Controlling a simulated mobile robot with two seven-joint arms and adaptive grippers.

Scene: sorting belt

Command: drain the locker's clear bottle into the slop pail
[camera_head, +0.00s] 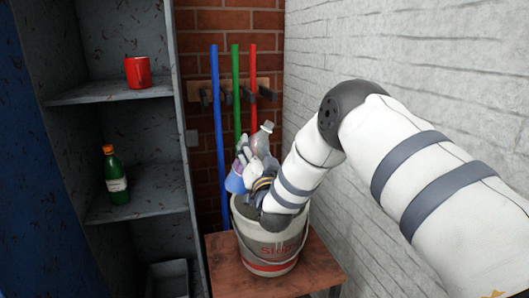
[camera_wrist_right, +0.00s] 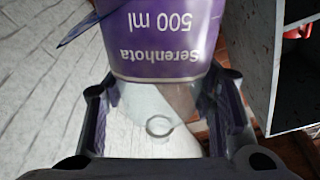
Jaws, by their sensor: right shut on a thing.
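The clear bottle (camera_head: 262,140) with a purple label is in my right gripper (camera_head: 251,170), above the slop pail. In the head view it is tilted, its clear narrow end pointing up and to the right; the gripper hides part of it. In the right wrist view the bottle's purple label (camera_wrist_right: 160,40) is upside down, and its clear part lies between the fingers of my right gripper (camera_wrist_right: 162,115). The slop pail (camera_head: 268,252), grey with a red band and lettering, stands on a wooden table; my wrist hides part of its rim. My left gripper is out of view.
The open grey locker (camera_head: 150,92) at left holds a red mug (camera_head: 138,72) on the upper shelf and a green bottle (camera_head: 115,178) on the lower one. Blue, green and red poles stand behind the pail. A white brick wall is close on the right.

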